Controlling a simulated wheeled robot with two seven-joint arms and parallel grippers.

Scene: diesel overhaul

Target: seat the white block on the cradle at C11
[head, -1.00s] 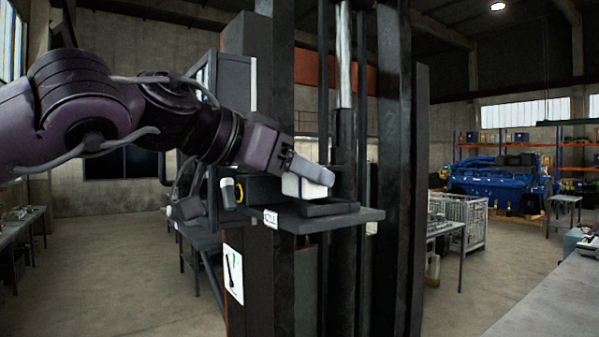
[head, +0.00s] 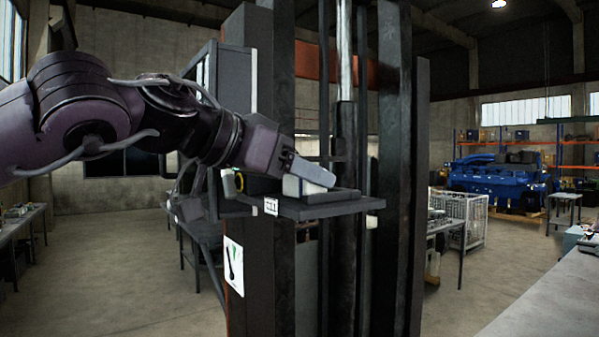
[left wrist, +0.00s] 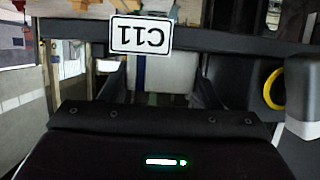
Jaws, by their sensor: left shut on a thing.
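The white block (head: 293,187) is held in my left gripper (head: 308,172), low over the shelf marked C11. The fingers cover much of the block. The dark cradle (head: 335,196) lies flat on the shelf beside and under the block's right end; I cannot tell whether the block touches it. In the left wrist view the white block (left wrist: 168,74) sits between the fingers, behind the upside-down C11 label (left wrist: 141,33). The cradle is not clear there. My right gripper is not in view.
The dark shelf (head: 355,207) juts out from a frame with tall dark posts (head: 393,150). A yellow ring (left wrist: 273,89) and a pale rounded cylinder (left wrist: 303,118) are close on the right in the left wrist view. A long grey bench (head: 550,300) is at right.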

